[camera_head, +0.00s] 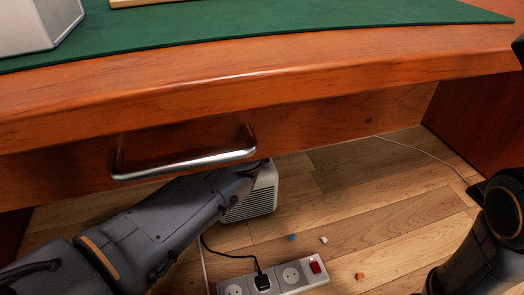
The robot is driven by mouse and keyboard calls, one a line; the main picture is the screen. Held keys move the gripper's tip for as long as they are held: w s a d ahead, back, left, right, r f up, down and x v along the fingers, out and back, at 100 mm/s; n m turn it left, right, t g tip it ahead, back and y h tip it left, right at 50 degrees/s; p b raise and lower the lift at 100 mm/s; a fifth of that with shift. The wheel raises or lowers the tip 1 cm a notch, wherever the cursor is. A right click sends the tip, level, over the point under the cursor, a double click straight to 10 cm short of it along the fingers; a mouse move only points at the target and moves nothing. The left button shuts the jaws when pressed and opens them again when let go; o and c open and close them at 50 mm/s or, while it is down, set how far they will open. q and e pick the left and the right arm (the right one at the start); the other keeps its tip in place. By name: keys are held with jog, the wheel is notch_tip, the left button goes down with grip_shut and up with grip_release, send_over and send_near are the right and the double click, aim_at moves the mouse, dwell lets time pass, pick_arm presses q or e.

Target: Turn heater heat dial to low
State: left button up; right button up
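The heater (254,201) is a small white box with a slatted grille. It stands on the wooden floor under the desk, partly hidden by my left arm and the desk's front edge. Its heat dial cannot be made out. My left arm reaches in from the lower left under the drawer handle. Its dark end, at my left gripper (249,168), is at the top of the heater and mostly hidden by the desk. I cannot tell if it touches the heater, or whether it is open or shut. My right arm is at the right edge; its gripper is out of view.
The wooden desk (330,70) with a green top overhangs the heater. Its metal drawer handle (185,164) sits just above my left arm. A power strip (290,277) with a black plug and red switch lies in front. Small scraps and a white cable lie on the floor.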

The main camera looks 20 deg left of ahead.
pick_arm(q)
jog(key=shift+m+p, duration=0.4)
jog(key=shift+m, duration=1.4)
jog(key=o, duration=1.2)
jog(key=shift+c, duration=0.2)
jog(key=shift+r, duration=0.1)
notch_tip(320, 180, up, 7)
jog(key=shift+r, duration=0.15)
jog(key=shift+s, duration=0.1)
